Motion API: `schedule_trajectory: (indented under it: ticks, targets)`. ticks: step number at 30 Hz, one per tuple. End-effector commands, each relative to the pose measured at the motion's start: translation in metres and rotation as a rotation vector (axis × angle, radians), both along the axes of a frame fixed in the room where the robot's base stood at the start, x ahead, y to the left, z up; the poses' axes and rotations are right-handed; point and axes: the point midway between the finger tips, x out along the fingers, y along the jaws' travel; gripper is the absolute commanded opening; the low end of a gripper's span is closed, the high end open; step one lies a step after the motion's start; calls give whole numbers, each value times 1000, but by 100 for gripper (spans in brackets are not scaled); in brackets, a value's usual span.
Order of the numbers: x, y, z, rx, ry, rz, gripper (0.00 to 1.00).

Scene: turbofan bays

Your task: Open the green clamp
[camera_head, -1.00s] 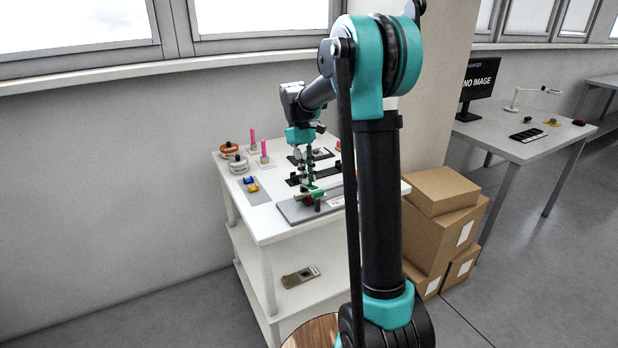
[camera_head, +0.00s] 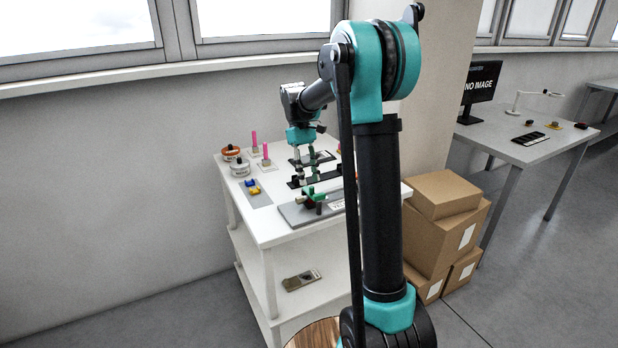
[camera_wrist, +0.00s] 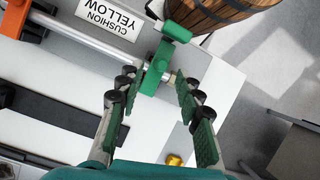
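The green clamp (camera_wrist: 154,72) sits at the end of a metal rod in the wrist view, with its green handle (camera_wrist: 176,31) toward the top. It also shows in the head view, small, as a green part (camera_head: 309,191) on the front grey plate. My gripper (camera_wrist: 152,84) has its two green-padded fingers spread, one on each side of the clamp's lower end, with nothing held between them. I cannot tell if a finger touches the clamp. In the head view my gripper (camera_head: 307,181) points down just above and behind it. Whether the clamp is open or shut is unclear.
An orange clamp (camera_wrist: 14,17) stands at the rod's left. A "CUSHION YELLOW" label (camera_wrist: 112,17) lies beside the rod. A wooden barrel (camera_wrist: 222,9) is at the top of the wrist view. White round containers (camera_head: 240,167) and pink posts (camera_head: 265,151) stand left on the white table (camera_head: 262,222).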

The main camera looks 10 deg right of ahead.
Motion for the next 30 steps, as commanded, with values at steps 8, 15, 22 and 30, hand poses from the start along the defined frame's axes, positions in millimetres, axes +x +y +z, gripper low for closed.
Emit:
schedule_trajectory:
  ticks: [8, 15, 22, 30]
  targets:
    - [19, 7, 48, 0, 0, 1, 36]
    - [35, 12, 87, 0, 0, 1, 36]
    - [41, 14, 103, 0, 0, 1, 36]
    - [42, 14, 104, 0, 0, 0, 36]
